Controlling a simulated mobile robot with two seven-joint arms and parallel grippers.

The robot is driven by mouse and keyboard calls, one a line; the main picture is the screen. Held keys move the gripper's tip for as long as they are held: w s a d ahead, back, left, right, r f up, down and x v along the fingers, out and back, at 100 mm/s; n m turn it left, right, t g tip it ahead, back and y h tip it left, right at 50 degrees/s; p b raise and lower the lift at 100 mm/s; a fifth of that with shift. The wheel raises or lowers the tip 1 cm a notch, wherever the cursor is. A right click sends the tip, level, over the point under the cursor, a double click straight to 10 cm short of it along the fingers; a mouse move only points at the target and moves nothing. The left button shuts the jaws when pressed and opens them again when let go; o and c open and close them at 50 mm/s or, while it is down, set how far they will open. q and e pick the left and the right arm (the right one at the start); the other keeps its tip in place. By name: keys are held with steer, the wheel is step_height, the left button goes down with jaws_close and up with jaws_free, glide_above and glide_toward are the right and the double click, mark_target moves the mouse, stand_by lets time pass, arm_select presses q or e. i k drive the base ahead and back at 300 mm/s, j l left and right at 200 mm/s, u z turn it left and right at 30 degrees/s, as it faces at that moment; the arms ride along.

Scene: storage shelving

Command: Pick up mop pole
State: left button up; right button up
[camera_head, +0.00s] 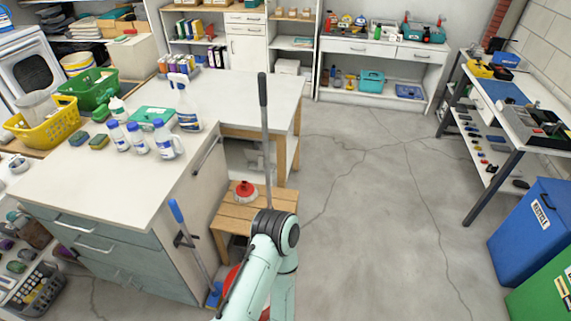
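A tall thin grey pole with a dark grip (263,92), which looks like the mop pole, stands nearly upright in front of the wooden table's end. Its lower part passes behind my pale green arm, so its foot and any mop head are hidden. A second, blue-handled pole (193,246) leans against the side of the counter, with a blue piece at its foot. One of my arms rises from the bottom middle. Neither gripper shows, and I cannot tell whether anything touches the grey pole.
A small wooden stool (233,213) holds a red-topped item (245,190) beside the grey pole. Part of a red object (232,278) shows below. The white-topped counter (75,180) bears bottles and baskets. A blue bin (530,225) stands right. The middle floor (370,220) is clear.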

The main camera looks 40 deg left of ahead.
mark_target(262, 76)
steer(key=i+l+u, duration=0.2)
steer(key=i, duration=0.4)
steer(key=i+l+u, duration=0.2)
steer(key=i+l, duration=0.25)
steer(key=i+u, duration=0.8)
steer(key=i+l+u, duration=0.2)
steer(key=i+u, duration=0.35)
steer(key=u, duration=0.25)
steer(key=i+u, duration=0.15)
steer(key=u, duration=0.3)
steer(key=i+u, duration=0.1)
steer(key=u, duration=0.3)
steer(key=i+l+u, duration=0.15)
steer(key=u, duration=0.25)
